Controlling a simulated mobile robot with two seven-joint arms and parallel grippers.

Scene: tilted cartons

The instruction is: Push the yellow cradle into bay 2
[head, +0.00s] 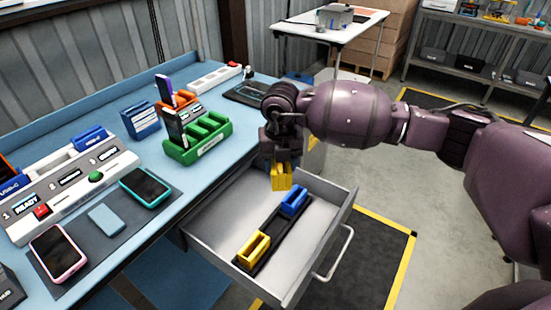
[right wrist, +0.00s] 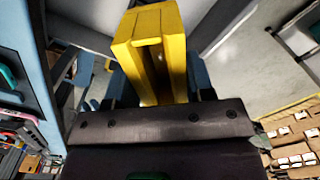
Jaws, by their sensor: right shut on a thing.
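My right gripper (head: 279,160) is shut on a yellow cradle (head: 281,178), holding it over the far end of the open drawer. In the right wrist view the yellow cradle (right wrist: 150,50) sticks out past the gripper (right wrist: 150,100), its slot facing the camera. The white docking station (head: 70,195) lies at the left of the bench, well away from the cradle. Small displays, a red button and a green button show on its front. A blue cradle (head: 89,138) sits in its right part. Its bay numbers are mostly too small to read. My left gripper is out of view.
The grey drawer (head: 215,235) holds a dark rack with another yellow cradle (head: 254,249) and a blue cradle (head: 294,200). A green rack (head: 198,140) with a phone stands on the bench (head: 165,205). Phones lie on a dark mat (head: 100,245) before the station.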

